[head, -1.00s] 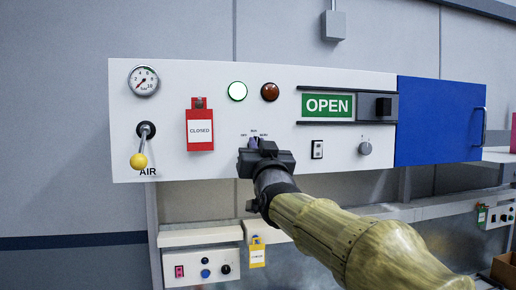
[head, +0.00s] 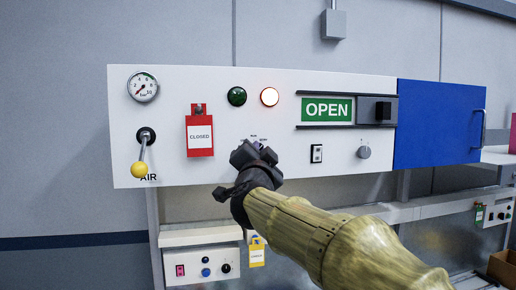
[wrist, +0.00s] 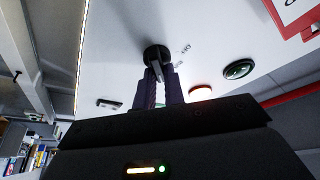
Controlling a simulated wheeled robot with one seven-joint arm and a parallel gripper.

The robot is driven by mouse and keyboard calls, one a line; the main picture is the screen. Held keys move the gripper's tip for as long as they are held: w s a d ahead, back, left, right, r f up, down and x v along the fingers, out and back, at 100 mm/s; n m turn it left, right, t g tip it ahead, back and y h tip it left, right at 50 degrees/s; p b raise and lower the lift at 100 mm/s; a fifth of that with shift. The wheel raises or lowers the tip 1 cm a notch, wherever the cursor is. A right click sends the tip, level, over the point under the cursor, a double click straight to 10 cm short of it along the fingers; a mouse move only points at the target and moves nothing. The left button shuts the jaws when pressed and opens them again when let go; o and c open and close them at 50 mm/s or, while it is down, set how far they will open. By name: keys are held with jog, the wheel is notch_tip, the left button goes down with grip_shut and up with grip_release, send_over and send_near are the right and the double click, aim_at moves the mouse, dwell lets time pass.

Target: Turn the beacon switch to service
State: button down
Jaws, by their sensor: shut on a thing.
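The beacon switch (wrist: 156,54) is a dark round rotary knob on the white panel, with small position labels beside it. My gripper (wrist: 159,84) is shut on the switch's lever in the wrist view, one finger on each side. In the head view my gripper (head: 254,152) is rolled to a tilt and covers the switch. The labels "RUN" and "SERV" just show above it; any other label is hidden. The amber-white lamp (head: 269,97) above is lit. The green lamp (head: 237,97) beside it is dark.
The white panel (head: 220,165) also carries a gauge (head: 142,86), a yellow-tipped air lever (head: 142,160), a red "CLOSED" tag (head: 200,135), a green "OPEN" sign (head: 327,109) and a grey knob (head: 364,152). A blue door (head: 437,122) is at right.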

jog(key=shift+m, duration=0.3)
jog(key=c, duration=1.5)
grip_release()
jog(key=b+v, duration=0.6)
jog(key=v, duration=1.1)
jog(key=shift+s, duration=0.25)
jog(key=shift+w+f, duration=0.1)
